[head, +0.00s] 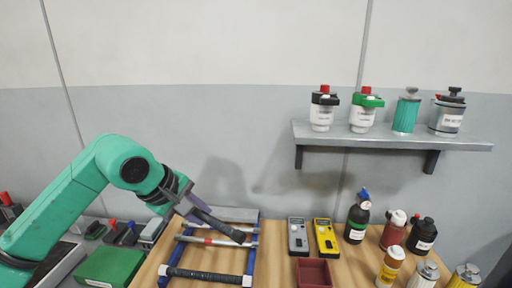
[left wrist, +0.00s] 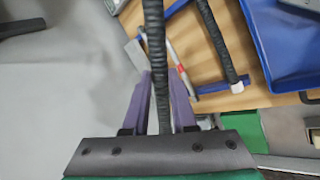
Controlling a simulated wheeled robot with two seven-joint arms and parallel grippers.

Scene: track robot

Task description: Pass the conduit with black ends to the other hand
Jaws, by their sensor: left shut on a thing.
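A dark ribbed conduit (head: 220,226) with a black lower end, which fits the conduit with black ends, is held in my left gripper (head: 188,206). It slants down to the right, above the rack (head: 253,255). In the left wrist view the conduit (left wrist: 155,50) runs up between the purple fingers of my left gripper (left wrist: 160,100), which are shut on it. Its far end leaves that picture at the top. My right gripper is not in view.
The blue-sided rack holds a ribbed conduit with pale ends (head: 205,275) and a silver one with a red band (head: 210,241). Grey (head: 298,238) and yellow (head: 325,238) meters, a dark red bin (head: 313,272) and several bottles stand to the right. A wall shelf (head: 390,138) holds several containers.

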